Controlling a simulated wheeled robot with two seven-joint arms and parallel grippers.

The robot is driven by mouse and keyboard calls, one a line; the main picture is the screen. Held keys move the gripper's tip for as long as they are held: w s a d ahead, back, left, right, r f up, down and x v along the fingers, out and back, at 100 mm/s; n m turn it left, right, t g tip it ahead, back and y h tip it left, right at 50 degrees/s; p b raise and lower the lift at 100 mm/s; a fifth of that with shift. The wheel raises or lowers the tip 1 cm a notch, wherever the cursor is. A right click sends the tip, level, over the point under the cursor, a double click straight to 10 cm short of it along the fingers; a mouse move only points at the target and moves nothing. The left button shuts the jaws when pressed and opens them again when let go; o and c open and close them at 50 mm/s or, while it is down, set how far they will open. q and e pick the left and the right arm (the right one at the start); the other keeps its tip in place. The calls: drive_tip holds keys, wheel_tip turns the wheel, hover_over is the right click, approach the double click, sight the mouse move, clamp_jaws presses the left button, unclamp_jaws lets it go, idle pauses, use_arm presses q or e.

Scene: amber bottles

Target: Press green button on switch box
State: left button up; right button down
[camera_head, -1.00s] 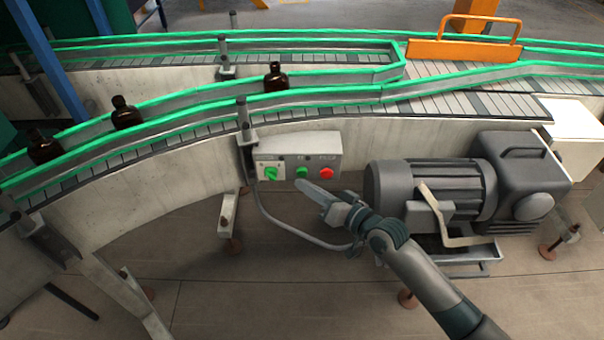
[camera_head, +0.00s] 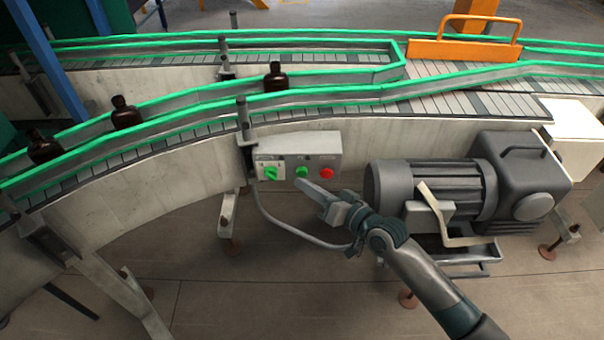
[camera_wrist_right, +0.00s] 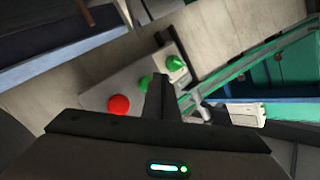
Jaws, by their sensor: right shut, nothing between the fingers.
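The grey switch box (camera_head: 318,147) is fixed to the side of the conveyor. On its front are a green rotary knob (camera_head: 270,173) on a white plate, a green button (camera_head: 302,172) in the middle and a red button (camera_head: 327,173) at the right. My right gripper (camera_head: 299,184) is shut and empty, its tip just below the green button; contact cannot be told. In the right wrist view the shut fingers (camera_wrist_right: 158,95) partly cover the green button (camera_wrist_right: 146,83), with the red button (camera_wrist_right: 119,105) and the knob (camera_wrist_right: 175,63) on either side. My left gripper is not in view.
A grey motor (camera_head: 430,190) stands right of the box, close to my right arm. A cable (camera_head: 285,226) hangs below the box. Brown bottles (camera_head: 126,113) stand on the conveyor (camera_head: 330,107) with green rails. Open floor lies below the box.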

drive_tip(key=shift+w+b, duration=0.3)
drive_tip(key=shift+w, duration=0.5)
idle(0.9)
drive_tip(key=shift+s, duration=0.15)
drive_tip(key=shift+s+p, duration=0.6)
drive_tip(key=shift+s, duration=0.1)
drive_tip(key=shift+s, duration=0.15)
drive_tip(key=s+p, duration=0.2)
drive_tip(key=s, duration=0.2)
drive_tip(key=shift+s+p, duration=0.4)
idle(0.9)
